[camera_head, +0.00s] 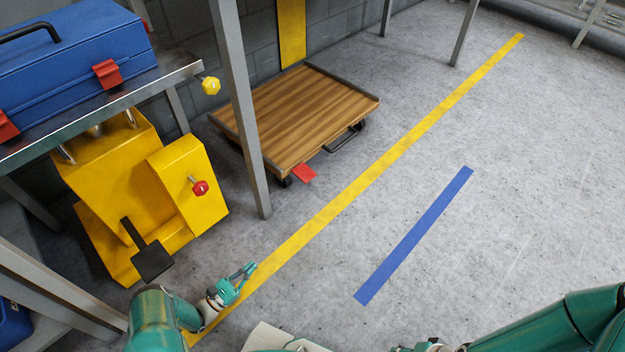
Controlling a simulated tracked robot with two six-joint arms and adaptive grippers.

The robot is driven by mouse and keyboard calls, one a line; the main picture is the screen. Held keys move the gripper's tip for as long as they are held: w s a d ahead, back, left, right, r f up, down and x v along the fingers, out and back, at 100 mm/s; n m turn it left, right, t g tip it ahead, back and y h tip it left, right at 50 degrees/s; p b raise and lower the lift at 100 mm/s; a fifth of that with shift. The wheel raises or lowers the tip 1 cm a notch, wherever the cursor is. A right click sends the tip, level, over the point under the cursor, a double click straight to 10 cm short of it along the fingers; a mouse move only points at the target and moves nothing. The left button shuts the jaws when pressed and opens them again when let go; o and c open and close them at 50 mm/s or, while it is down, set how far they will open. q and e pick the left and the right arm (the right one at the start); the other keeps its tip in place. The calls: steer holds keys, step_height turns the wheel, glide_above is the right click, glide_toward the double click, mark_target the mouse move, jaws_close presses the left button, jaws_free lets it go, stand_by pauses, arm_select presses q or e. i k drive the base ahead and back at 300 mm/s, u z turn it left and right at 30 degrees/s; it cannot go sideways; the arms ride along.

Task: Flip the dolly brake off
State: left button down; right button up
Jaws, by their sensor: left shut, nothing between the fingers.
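The dolly (300,112) is a low cart with a wooden deck and dark wheels, standing by the back wall. Its brake appears to be the red pedal (304,173) sticking out low at the near corner, beside a wheel. Whether the pedal is up or down is hard to tell. My left gripper (250,270) is shut and empty above the yellow floor line, below and left of the pedal in the picture and well apart from it.
A yellow machine (150,195) with a black pedal (152,260) and red knob (200,187) sits below. Floor to the right is clear.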

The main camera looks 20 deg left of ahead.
mark_target(305, 173)
steer(key=i, duration=0.85)
steer(key=u, duration=0.05)
